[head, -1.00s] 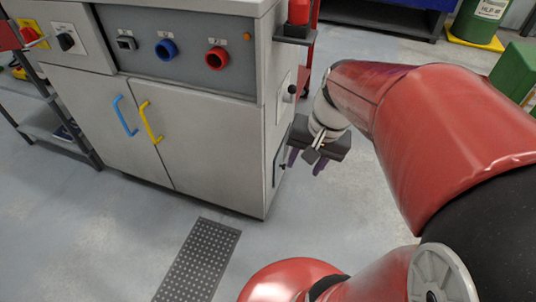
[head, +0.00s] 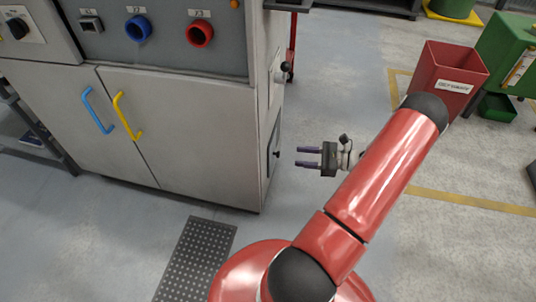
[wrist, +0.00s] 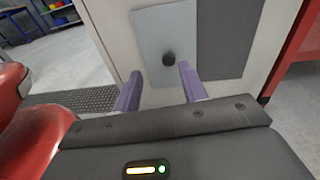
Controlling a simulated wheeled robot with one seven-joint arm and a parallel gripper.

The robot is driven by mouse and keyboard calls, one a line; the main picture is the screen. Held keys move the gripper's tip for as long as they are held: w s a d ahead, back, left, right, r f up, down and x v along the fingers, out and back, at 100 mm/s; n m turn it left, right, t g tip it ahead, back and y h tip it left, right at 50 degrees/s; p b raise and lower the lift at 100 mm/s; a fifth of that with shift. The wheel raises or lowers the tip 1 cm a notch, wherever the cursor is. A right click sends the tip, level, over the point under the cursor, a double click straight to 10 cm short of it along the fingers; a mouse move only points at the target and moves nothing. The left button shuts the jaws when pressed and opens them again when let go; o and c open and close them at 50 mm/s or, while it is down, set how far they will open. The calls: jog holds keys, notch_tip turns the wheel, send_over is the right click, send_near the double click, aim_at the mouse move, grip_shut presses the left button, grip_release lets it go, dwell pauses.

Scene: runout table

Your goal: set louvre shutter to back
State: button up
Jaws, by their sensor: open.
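The louvre shutter is on the right side wall of the grey cabinet. In the wrist view it looks like a pale blue-grey plate (wrist: 150,40) with a round black knob (wrist: 168,58), beside a darker grey panel (wrist: 225,45). In the head view the side panel (head: 274,140) is seen almost edge-on, with the small knob on it. My gripper (head: 298,157) is open and empty, pointing left at this panel with a gap between. In the wrist view the fingertips of my gripper (wrist: 160,70) are either side of the line to the knob, which lies ahead of them.
The cabinet front has a blue handle (head: 98,110) and a yellow handle (head: 127,115). A second dark knob (head: 284,67) sits higher on the side wall. A red bin (head: 445,80) stands at right.

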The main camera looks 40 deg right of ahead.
aim_at(276, 154)
jog(key=w+a+f+m+t, duration=0.1)
jog(key=w+a+f, duration=0.1)
jog(key=w+a, duration=0.2)
jog(key=shift+w, duration=0.9)
jog(key=shift+a, duration=0.1)
jog(key=shift+c, duration=0.2)
grip_shut()
